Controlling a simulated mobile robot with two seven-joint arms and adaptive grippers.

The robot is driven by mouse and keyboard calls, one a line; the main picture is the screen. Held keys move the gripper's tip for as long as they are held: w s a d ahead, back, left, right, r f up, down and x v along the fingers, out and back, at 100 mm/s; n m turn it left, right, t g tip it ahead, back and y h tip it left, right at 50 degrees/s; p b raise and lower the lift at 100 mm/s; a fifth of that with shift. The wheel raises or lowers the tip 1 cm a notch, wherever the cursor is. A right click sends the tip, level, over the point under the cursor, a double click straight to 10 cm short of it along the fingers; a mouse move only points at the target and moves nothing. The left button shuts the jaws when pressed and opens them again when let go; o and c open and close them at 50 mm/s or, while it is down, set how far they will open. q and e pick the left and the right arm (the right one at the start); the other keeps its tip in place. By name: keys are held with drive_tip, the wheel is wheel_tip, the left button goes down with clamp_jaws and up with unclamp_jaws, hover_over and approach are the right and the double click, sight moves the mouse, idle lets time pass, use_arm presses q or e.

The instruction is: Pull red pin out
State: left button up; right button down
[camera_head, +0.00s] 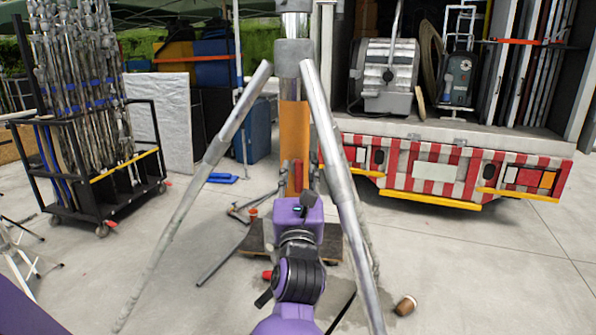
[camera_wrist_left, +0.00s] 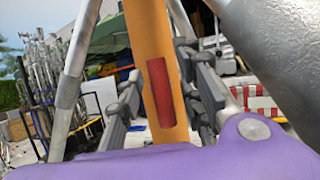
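The red pin (camera_head: 298,175) shows against the orange section of an upright stand post (camera_head: 294,125), just beyond my left wrist. In the left wrist view the red pin (camera_wrist_left: 165,92) is a short upright red cylinder on the front of the orange post (camera_wrist_left: 150,38). My left gripper (camera_wrist_left: 164,100) is open, with one grey finger on each side of the pin and post. I cannot tell whether either finger touches them. In the head view the purple wrist hides most of the fingers. My right gripper is in neither view.
Silver stand legs (camera_head: 345,195) slope down on both sides of my left arm. A cart of metal stands (camera_head: 95,190) is at left, and a truck with a red-and-white tail (camera_head: 445,170) at right. A brown cup-like object (camera_head: 405,305) lies on the open concrete.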

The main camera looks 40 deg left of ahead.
use_arm(q)
drive_tip(key=c, duration=0.7)
clamp_jaws()
